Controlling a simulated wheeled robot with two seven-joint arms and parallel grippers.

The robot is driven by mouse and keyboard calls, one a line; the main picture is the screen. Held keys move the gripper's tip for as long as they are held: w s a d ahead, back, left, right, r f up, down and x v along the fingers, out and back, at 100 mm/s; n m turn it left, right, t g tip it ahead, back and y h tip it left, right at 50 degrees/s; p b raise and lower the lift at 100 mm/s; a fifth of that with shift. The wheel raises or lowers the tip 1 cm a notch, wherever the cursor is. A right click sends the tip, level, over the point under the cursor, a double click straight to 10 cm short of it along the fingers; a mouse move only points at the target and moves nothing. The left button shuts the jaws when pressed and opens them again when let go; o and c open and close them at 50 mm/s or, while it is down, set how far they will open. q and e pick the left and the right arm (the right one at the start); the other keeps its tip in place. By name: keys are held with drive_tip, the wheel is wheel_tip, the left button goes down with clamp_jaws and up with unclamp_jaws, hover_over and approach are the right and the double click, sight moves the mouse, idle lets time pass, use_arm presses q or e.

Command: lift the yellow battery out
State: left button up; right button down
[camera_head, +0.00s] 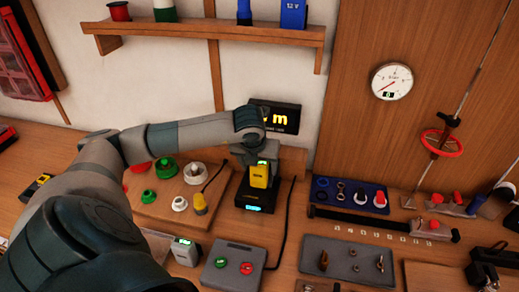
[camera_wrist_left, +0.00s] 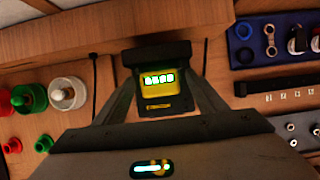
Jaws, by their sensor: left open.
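The yellow battery (camera_head: 259,178) stands upright in a black charger (camera_head: 253,203) with a lit blue display on its front. My left gripper (camera_head: 262,163) is above the charger, pointing down at the battery's top. In the left wrist view the battery (camera_wrist_left: 159,103) shows a lit green readout and lies between the two fingers of my left gripper (camera_wrist_left: 160,92). The fingers are open, one on each side; I cannot tell whether either touches it. The gripper hides part of the battery's top in the head view. My right gripper is not in view.
A wooden board (camera_head: 160,205) with green, red and white round parts lies left of the charger. A grey button box (camera_head: 233,268) stands in front. A blue tray (camera_head: 340,207) of small parts is to the right. A shelf (camera_head: 210,30) runs above along the wall.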

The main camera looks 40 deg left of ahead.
use_arm(q)
drive_tip(key=c, duration=1.4)
drive_tip(key=shift+o, duration=0.2)
drive_tip(key=shift+r, duration=0.1)
drive_tip(key=shift+r+b, duration=0.45)
drive_tip(key=shift+r, duration=0.15)
wheel_tip(320, 180, up, 7)
drive_tip(key=b, duration=0.2)
drive_tip(key=shift+b, duration=0.3)
drive_tip(key=shift+r, duration=0.85)
drive_tip(key=shift+b, duration=0.4)
